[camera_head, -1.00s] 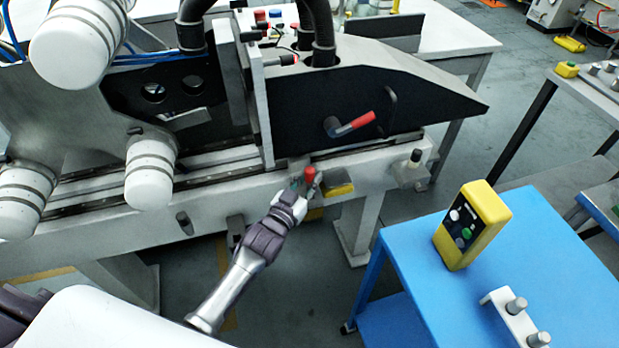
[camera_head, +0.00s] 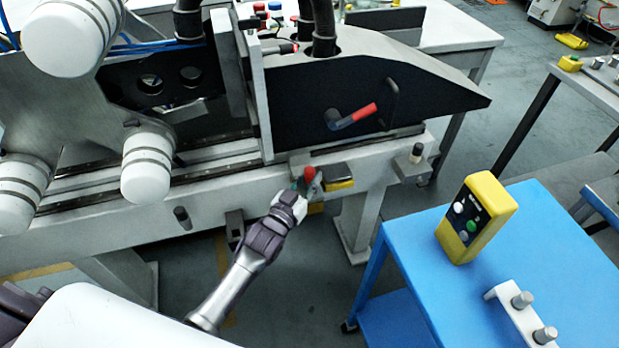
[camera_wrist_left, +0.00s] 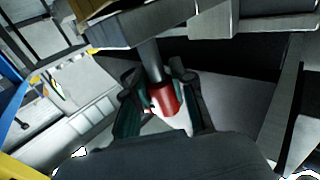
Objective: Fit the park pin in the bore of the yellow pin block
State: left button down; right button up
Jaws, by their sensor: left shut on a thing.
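The park pin has a red head (camera_head: 310,173), which shows at my left gripper in front of the machine rail. My left gripper (camera_head: 306,187) is shut on this head. In the left wrist view the red head (camera_wrist_left: 165,98) sits between the fingers, and a plain grey shaft (camera_wrist_left: 152,62) runs from it towards a grey block edge. The shaft's far end is hidden, and I cannot tell whether it is in a bore. The yellow pin block (camera_head: 340,187) is on the rail's front, just right of the pin. My right gripper is not in view.
The machine's long grey rail (camera_head: 220,190) lies behind the gripper. A red-handled lever (camera_head: 362,112) is above it. A blue table (camera_head: 550,250) at the right carries a yellow button box (camera_head: 477,218) and a white bracket with two grey pegs (camera_head: 508,310).

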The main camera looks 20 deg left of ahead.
pick_arm(q)
jog(key=shift+f+b, duration=0.7)
jog(key=shift+f, duration=0.3)
jog(key=c, duration=0.9)
grip_release()
jog(key=shift+s, duration=0.1)
jog(key=s, duration=0.4)
jog(key=s+a, duration=0.1)
jog(key=s, duration=0.2)
jog(key=s+a, duration=0.1)
jog(key=s, duration=0.3)
jog(key=shift+s+a, duration=0.2)
jog(key=shift+s, duration=0.1)
